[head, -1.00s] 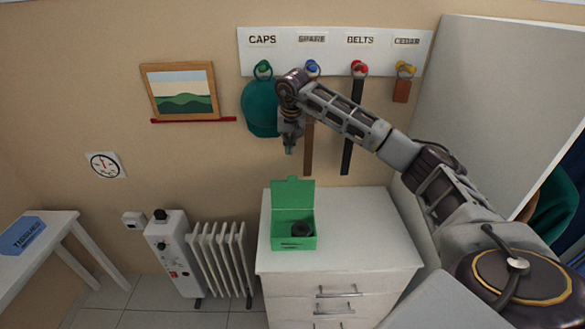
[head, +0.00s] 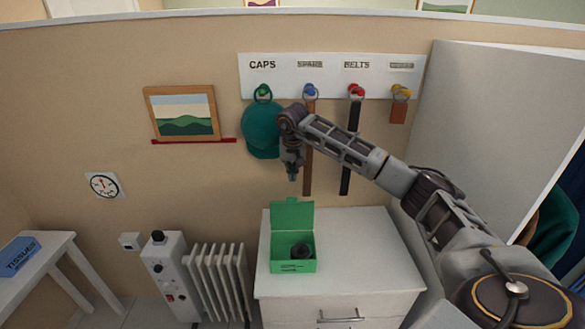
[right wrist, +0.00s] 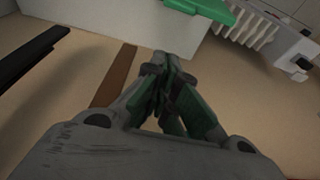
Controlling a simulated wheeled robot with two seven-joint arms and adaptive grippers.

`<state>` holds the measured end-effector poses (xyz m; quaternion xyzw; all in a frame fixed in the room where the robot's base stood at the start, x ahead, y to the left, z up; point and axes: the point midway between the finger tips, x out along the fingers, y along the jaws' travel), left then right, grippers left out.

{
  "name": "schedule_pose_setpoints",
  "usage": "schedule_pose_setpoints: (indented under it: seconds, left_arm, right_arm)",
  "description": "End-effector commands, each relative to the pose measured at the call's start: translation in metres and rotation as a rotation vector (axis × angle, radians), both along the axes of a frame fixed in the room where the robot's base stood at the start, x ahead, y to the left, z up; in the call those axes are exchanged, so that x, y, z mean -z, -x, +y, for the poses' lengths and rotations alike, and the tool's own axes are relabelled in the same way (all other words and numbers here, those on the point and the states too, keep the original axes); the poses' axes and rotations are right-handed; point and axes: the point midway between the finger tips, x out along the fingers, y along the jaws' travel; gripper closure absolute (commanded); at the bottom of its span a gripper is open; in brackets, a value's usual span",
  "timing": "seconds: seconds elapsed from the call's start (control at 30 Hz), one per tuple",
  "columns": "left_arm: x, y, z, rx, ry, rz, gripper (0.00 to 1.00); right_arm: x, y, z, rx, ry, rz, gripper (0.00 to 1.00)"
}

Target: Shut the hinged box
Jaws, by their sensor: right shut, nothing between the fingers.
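The green hinged box (head: 293,267) stands on the white drawer unit, with its lid (head: 292,214) raised upright at the back. A dark round item (head: 301,251) lies inside it. My right gripper (head: 292,176) is shut and empty, pointing down above and behind the raised lid, apart from it. In the right wrist view its closed fingers (right wrist: 168,65) show, with part of the green box (right wrist: 205,8) at the top edge. My left gripper is not in view.
The white drawer unit (head: 345,245) has bare top to the right of the box. A teal cap (head: 261,131) and belts (head: 350,150) hang on the wall near my right arm. A white radiator (head: 216,280) stands to the left. The wardrobe door (head: 490,140) is at right.

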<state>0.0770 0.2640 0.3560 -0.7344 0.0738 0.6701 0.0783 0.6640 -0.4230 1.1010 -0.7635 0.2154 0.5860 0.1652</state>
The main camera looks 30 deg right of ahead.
Motion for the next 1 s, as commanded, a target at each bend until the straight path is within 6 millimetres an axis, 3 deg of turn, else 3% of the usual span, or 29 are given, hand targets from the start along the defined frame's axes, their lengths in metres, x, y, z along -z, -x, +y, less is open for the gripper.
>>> schedule_pose_setpoints:
  seconds: [0.2, 0.6, 1.0]
  left_arm:
    - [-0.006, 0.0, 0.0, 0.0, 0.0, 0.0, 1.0]
    - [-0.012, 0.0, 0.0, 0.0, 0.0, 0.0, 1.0]
    - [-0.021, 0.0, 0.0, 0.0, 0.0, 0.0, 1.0]
  right_arm:
    - [0.028, -0.006, -0.004, 0.001, 0.0, 0.002, 1.0]
    - [0.064, -0.014, -0.009, 0.001, 0.001, 0.0, 1.0]
    - [0.06, 0.008, 0.004, -0.001, 0.0, 0.0, 1.0]
